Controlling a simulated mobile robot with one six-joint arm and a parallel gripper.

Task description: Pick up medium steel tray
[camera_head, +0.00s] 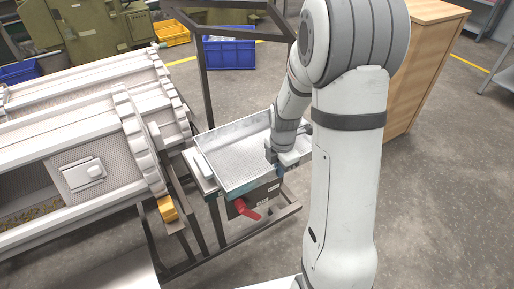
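The steel tray (236,146) is a shallow, rectangular metal tray with a perforated-looking floor. It rests on a stand right of the plating barrels, and no contents show in it. My gripper (279,168) is at the tray's near right part, by its near wall. My arm hides the tray's right side. The fingers are small and dark here, so I cannot tell whether they are open or shut on the wall.
White plating barrels (85,135) with toothed end rings stand close on the left. A red handle (245,210) juts out below the tray. A dark metal frame (203,75) rises behind it. A wooden cabinet (425,65) stands at the right. Blue (229,54) and yellow (172,33) crates lie behind.

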